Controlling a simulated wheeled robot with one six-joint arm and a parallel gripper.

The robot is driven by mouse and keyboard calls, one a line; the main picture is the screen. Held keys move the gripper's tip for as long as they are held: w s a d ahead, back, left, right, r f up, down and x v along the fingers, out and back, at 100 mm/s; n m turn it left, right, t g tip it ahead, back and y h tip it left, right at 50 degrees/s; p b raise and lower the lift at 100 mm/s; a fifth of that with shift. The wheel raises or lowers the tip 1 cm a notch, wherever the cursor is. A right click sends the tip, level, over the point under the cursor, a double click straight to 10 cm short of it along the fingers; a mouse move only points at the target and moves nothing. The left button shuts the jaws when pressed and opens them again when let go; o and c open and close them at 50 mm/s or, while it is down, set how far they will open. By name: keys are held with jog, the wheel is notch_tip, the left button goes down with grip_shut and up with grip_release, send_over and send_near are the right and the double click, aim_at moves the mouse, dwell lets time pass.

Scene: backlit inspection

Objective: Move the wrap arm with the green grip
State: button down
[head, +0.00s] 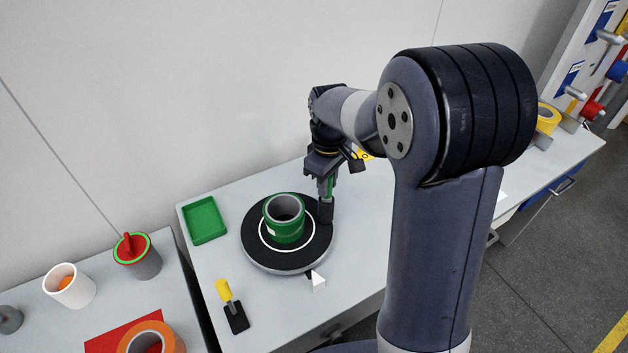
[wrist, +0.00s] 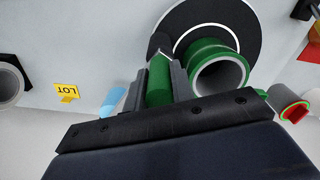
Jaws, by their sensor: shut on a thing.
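The wrap arm's green grip (wrist: 158,82) stands between the two fingers of my gripper (wrist: 160,88) in the wrist view. My gripper (head: 326,196) is shut on it. In the head view a sliver of the green grip (head: 330,186) shows, at the right edge of a round black turntable (head: 258,257). A green roll (head: 284,232) with a grey core sits on the turntable inside a white ring line. The roll (wrist: 216,70) is right of the grip in the wrist view. My fingers hide most of the wrap arm.
A green tray (head: 205,221) lies left of the turntable. A yellow-and-black tool (head: 231,306) and a white wedge (head: 318,282) lie in front. A side table at left holds a grey cup with a red item (head: 135,256), a white cup (head: 70,286) and an orange roll (head: 152,336).

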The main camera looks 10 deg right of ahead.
jog(key=shift+d, duration=0.75)
jog(key=c, duration=1.2)
grip_release()
jog(key=shift+r, duration=0.1)
notch_tip(320, 180, up, 11)
jog(key=shift+f, duration=0.2)
